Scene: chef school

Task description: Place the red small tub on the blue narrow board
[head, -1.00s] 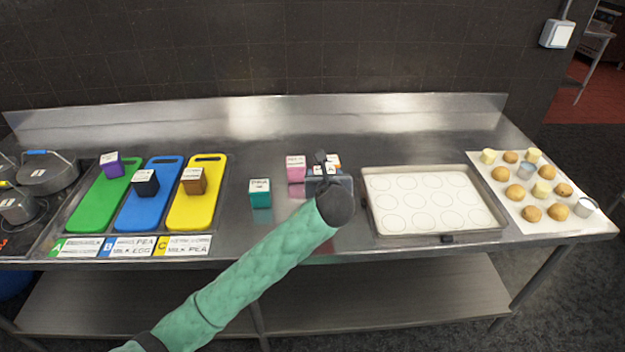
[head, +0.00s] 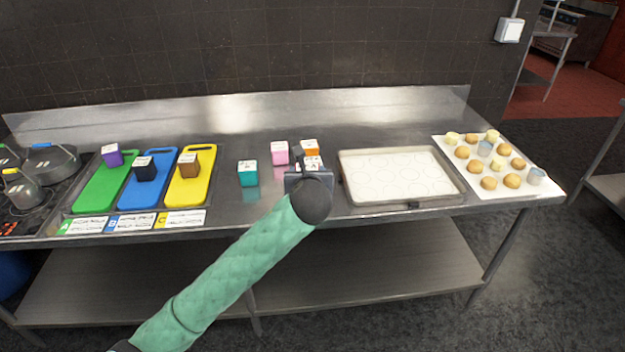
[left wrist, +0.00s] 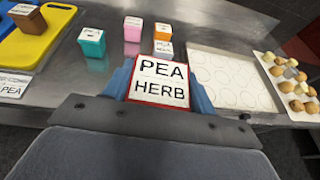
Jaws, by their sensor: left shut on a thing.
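My left gripper (head: 308,178) is over the front part of the steel counter, in front of several small tubs. In the left wrist view the gripper (left wrist: 160,90) is shut on the red small tub (left wrist: 159,82), with a blue finger on each side. The tub's white top reads PEA HERB and has a red edge. In the head view the gripper mostly hides it. The blue narrow board (head: 137,198) lies at the left between two other boards. A black tub (head: 145,169) stands on its far half; its near half is bare. My right gripper is not in view.
Green (head: 98,195) and yellow (head: 190,188) boards flank the blue one, bearing a purple and a brown tub. Teal (head: 248,174), pink (head: 280,153) and orange (head: 310,146) tubs stand mid-counter. A baking tray (head: 463,191) is at the right, pots at far left.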

